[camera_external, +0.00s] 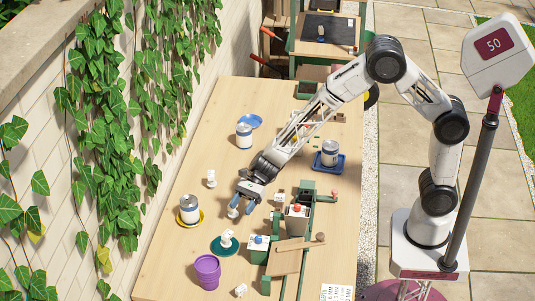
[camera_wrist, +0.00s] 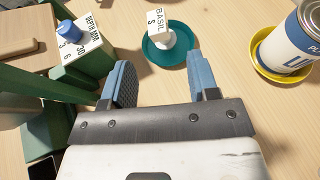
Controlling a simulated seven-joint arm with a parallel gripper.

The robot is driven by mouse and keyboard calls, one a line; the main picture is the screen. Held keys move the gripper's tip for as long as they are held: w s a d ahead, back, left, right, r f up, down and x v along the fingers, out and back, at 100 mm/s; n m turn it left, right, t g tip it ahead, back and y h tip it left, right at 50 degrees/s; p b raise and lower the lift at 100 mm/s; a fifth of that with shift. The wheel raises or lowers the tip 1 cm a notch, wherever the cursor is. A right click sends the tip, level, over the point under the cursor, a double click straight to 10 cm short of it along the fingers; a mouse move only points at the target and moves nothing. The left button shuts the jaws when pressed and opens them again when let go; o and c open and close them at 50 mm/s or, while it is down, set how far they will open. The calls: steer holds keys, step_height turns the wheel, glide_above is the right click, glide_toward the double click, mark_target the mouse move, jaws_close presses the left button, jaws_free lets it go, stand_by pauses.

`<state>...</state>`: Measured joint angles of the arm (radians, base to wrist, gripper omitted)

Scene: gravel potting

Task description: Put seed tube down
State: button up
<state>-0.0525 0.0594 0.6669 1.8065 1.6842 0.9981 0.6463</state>
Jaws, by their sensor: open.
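A small white seed tube (camera_wrist: 160,22) with a block-like top marked "BASIL S" stands on a teal saucer (camera_wrist: 147,55). In the external view the tube (camera_external: 226,239) and saucer (camera_external: 232,252) are near the front of the table. My gripper (camera_external: 242,208) is low over the table, behind the saucer and apart from the tube. In the wrist view my gripper (camera_wrist: 158,64) has its two blue fingers spread, with nothing between them. The saucer and tube lie just beyond the fingertips. A small pale patch shows at one fingertip in the external view; I cannot tell what it is.
A can stands on a yellow saucer (camera_external: 202,219) to the left. A green box with a blue knob (camera_external: 258,240) and a wooden-handled press (camera_external: 294,244) crowd the right. A purple pot (camera_external: 207,271) is in front.

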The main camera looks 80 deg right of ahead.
steer(key=s+d+r+n+g+h, duration=0.25)
steer(key=s+r+n, duration=0.35)
steer(key=s+r, duration=0.3)
steer(key=s+d+r+n+g+h, duration=0.1)
steer(key=s+d+r+n+h, duration=0.15)
steer(key=s+r+n, duration=0.6)
steer(key=s+d+r+n+h, duration=0.1)
steer(key=s+d, duration=0.3)
steer(key=s, duration=0.5)
steer(key=s+d+r+n+h, duration=0.1)
steer(key=s+d+n+h, duration=0.3)
steer(key=s, duration=0.5)
steer(key=s+d+r+n+t+h, duration=0.1)
steer(key=s+d+n+h, duration=0.1)
steer(key=s+d, duration=0.4)
steer(key=s, duration=0.2)
steer(key=shift+s+r+h, duration=0.3)
steer(key=shift+s, duration=0.1)
